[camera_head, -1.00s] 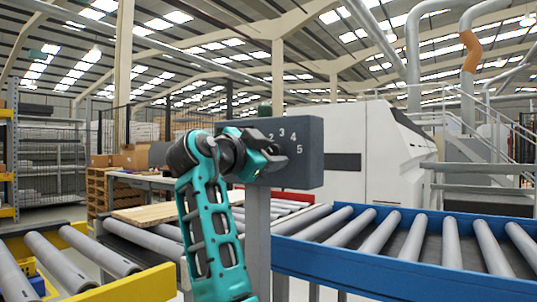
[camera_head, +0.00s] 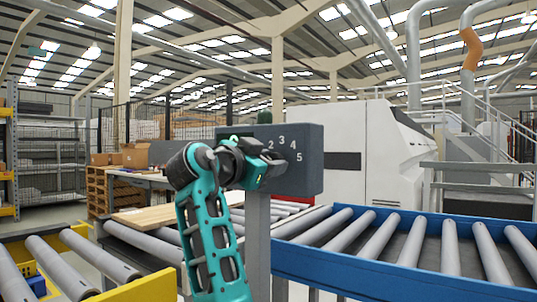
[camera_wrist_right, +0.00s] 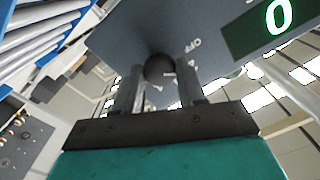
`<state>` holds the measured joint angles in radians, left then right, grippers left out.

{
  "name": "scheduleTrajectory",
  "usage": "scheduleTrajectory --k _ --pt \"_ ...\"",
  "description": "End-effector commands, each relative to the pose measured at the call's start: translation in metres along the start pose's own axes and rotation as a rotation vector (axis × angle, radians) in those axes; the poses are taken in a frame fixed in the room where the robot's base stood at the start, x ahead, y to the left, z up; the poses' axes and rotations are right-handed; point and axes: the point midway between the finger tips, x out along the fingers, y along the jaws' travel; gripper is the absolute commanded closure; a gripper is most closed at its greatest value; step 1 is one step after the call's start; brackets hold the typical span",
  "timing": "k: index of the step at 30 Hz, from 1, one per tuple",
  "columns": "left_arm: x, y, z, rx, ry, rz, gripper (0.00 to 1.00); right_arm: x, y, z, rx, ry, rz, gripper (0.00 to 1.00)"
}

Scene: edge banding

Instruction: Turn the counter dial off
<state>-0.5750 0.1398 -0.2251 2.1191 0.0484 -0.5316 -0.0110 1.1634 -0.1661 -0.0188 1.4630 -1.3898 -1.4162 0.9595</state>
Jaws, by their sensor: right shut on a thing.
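The counter box (camera_head: 308,172) is a dark grey box on a post, with the numerals 2 to 5 showing on its face in the head view. Its dark round dial (camera_wrist_right: 158,67) shows in the right wrist view, with an OFF mark beside it and a green display (camera_wrist_right: 270,22) reading 0. My right gripper (camera_head: 279,164) is at the box face and hides the dial in the head view. In the right wrist view its two fingers (camera_wrist_right: 160,82) stand on either side of the dial, shut on it. My left gripper is out of view.
A blue-framed roller conveyor (camera_head: 400,265) runs at the right, below the box. Another roller conveyor with a yellow frame (camera_head: 135,287) lies at the left. A wooden board (camera_head: 150,217) lies behind it. A large white machine (camera_head: 385,150) stands behind the box.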

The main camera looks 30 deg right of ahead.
Motion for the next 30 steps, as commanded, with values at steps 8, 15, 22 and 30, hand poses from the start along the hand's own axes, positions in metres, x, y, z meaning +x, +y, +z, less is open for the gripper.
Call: scheduleTrajectory --k 8,15,22,30 --pt "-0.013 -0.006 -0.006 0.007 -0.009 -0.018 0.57 0.000 -0.001 -0.003 -0.227 -0.003 0.001 0.90" --pt "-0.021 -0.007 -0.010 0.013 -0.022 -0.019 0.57 0.000 -0.001 -0.001 -0.379 -0.003 0.001 0.90" --pt "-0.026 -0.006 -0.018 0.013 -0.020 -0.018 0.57 0.000 0.000 0.000 -0.460 -0.003 0.001 0.90" --pt "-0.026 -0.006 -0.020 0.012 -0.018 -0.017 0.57 0.000 0.001 0.001 -0.487 -0.003 0.001 0.90"
